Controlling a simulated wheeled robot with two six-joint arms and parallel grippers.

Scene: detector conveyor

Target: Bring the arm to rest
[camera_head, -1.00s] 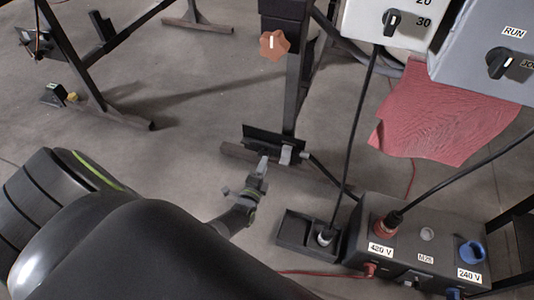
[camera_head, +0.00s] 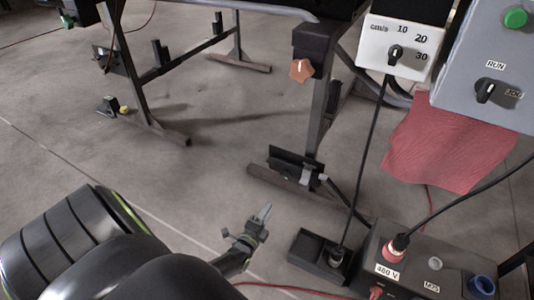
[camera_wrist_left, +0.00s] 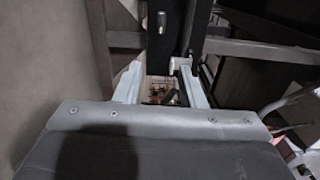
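My left arm comes in from the lower left of the head view. Its left gripper (camera_head: 264,209) hangs over the bare floor, with its fingers pointing up the picture. In the left wrist view its two pale fingers (camera_wrist_left: 158,66) stand apart with nothing held between them; a dark post shows beyond them. In the head view it is below and left of the dark bracket with a light grey piece (camera_head: 306,174) at the foot of the stand, with floor showing between. My right gripper is not in view.
The stand's post carries an orange star knob (camera_head: 302,69). A black tray (camera_head: 306,252) and a grey socket box (camera_head: 408,270) with cables lie right of my gripper. A red cloth (camera_head: 446,140) hangs below the control boxes (camera_head: 408,42). Floor left of the gripper is clear.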

